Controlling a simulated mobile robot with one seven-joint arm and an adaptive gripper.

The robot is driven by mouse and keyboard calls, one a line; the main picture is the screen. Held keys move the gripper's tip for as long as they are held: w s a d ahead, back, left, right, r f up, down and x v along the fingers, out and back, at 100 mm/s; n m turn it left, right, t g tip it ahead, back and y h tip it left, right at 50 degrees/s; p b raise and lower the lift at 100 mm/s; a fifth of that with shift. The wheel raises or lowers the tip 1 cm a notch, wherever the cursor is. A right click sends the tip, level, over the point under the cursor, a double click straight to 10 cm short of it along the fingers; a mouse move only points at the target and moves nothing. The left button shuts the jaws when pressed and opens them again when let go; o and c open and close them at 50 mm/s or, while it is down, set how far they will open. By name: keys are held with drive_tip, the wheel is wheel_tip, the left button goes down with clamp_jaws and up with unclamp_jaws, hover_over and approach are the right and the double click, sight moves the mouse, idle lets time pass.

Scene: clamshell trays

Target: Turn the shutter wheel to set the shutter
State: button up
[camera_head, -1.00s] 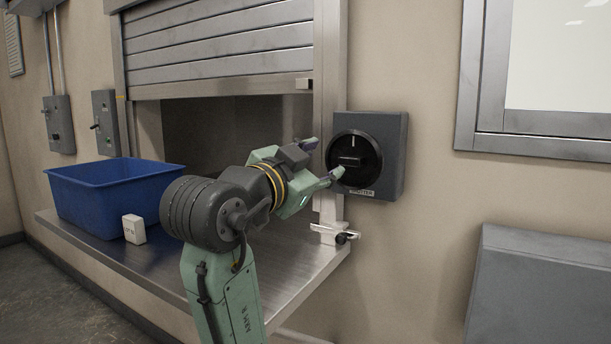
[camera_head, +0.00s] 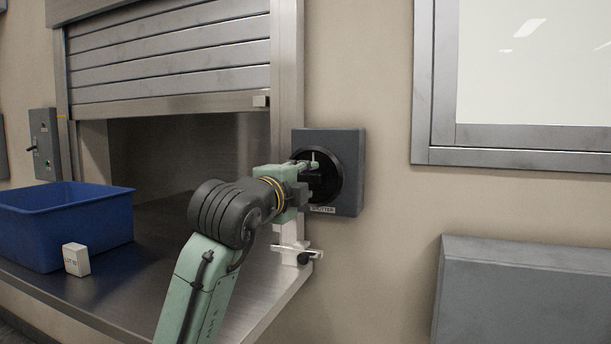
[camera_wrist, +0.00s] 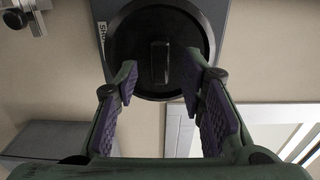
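The shutter wheel (camera_head: 328,190) is a round black dial with a raised grip bar, on a grey wall box (camera_head: 348,160) labelled as the shutter. My gripper (camera_head: 313,172) is in front of the wheel and partly hides it in the head view. In the wrist view, the wheel (camera_wrist: 190,30) is ahead, and its grip bar (camera_wrist: 160,62) stands between the two open purple-padded fingers of my gripper (camera_wrist: 160,78), with gaps on both sides. The slatted metal shutter (camera_head: 170,55) is partly raised above the counter opening.
A blue bin (camera_head: 70,225) and a small white labelled block (camera_head: 76,260) stand on the metal counter (camera_head: 175,280) at left. A latch (camera_head: 300,254) is fixed at the counter's right corner. A grey box (camera_head: 525,295) is at lower right, below a framed window (camera_head: 520,155).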

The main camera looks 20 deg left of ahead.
drive_tip(key=shift+w, duration=1.05)
clamp_jaws()
